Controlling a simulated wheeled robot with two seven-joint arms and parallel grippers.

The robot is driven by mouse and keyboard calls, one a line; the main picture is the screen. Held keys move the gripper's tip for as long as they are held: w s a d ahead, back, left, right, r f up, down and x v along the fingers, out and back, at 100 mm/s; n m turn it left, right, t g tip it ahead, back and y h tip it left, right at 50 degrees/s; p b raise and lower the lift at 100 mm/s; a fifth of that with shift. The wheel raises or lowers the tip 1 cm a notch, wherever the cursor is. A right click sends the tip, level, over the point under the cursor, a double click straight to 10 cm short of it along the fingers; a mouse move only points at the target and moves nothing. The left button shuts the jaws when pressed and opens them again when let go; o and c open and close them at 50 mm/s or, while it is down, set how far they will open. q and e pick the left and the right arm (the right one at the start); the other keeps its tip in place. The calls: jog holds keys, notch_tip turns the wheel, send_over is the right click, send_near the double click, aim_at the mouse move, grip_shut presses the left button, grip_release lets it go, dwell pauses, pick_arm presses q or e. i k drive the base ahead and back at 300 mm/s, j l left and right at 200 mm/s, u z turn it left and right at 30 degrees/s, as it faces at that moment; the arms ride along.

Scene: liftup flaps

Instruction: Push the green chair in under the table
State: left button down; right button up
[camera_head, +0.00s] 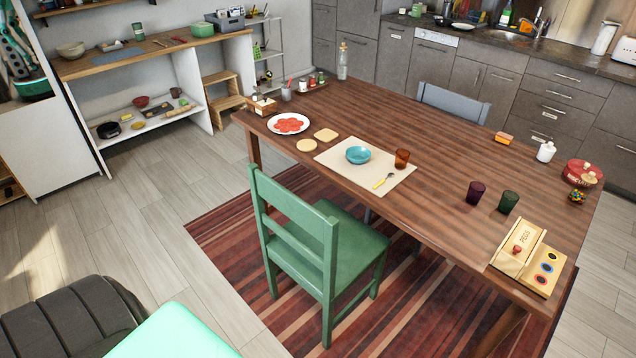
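The green chair (304,241) stands upright on the striped rug at the near long side of the wooden table (440,196). Its backrest faces toward me and to the left, and its seat (343,241) points toward the table. The seat's far edge is close to the table's near edge; how far it reaches under the top I cannot tell exactly. Neither of my grippers shows in the view.
A grey chair (454,102) stands at the table's far side. The tabletop holds a placemat (340,158) with a blue bowl (358,155), a plate, cups and a wooden box. The striped rug (222,232) and floor left of the green chair are clear.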

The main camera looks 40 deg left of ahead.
aim_at(326, 249)
jog(key=u, duration=1.1)
